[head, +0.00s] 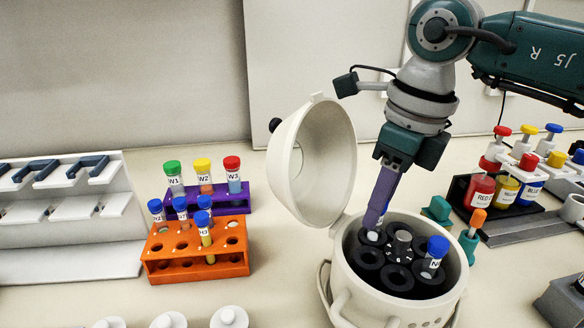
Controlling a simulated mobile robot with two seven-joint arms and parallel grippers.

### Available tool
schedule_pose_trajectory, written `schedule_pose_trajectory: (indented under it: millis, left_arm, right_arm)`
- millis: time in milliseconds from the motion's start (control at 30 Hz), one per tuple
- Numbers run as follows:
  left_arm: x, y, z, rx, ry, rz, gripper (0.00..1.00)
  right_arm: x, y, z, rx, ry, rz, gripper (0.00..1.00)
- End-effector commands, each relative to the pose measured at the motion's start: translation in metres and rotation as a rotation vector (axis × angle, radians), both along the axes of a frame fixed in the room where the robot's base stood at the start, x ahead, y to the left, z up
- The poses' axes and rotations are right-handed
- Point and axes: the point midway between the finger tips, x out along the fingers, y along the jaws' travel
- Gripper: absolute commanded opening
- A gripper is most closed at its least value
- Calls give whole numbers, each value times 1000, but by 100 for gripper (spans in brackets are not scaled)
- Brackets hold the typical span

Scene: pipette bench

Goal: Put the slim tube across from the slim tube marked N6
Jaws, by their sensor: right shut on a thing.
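My right gripper (374,222) reaches down into the open centrifuge (340,285) from above, its purple fingers at the back left of the rotor. It is shut on a slim tube (374,236), of which only a small pale part shows at the fingertips. The tube is at a back-left rotor hole; I cannot tell how deep it sits. The slim tube marked N6 (437,248) has a blue cap and stands in the front-right of the black rotor (397,277), roughly across the hub from the held tube. My left gripper is not in view.
The raised lid (312,160) stands at the left of the bowl. An orange rack (195,262) and a purple rack (234,207) hold capped tubes at left. Colored bottles (480,190) stand at right. Bare bench lies between orange rack and centrifuge.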

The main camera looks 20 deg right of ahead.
Motion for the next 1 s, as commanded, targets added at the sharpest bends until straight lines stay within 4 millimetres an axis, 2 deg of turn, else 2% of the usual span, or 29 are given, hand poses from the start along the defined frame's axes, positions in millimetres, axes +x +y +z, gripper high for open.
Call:
schedule_pose_trajectory:
  millis: [200,467,500,800,1000]
  left_arm:
    - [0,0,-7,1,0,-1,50]
    - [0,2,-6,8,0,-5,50]
    - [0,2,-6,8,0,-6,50]
    - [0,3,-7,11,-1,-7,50]
    - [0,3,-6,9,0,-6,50]
  right_arm:
    - [0,0,-7,0,0,-1,0]
    - [0,0,-7,0,0,0,0]
    - [0,0,-7,0,0,0,27]
    - [0,0,-7,0,0,0,61]
    - [0,0,-7,0,0,0,61]
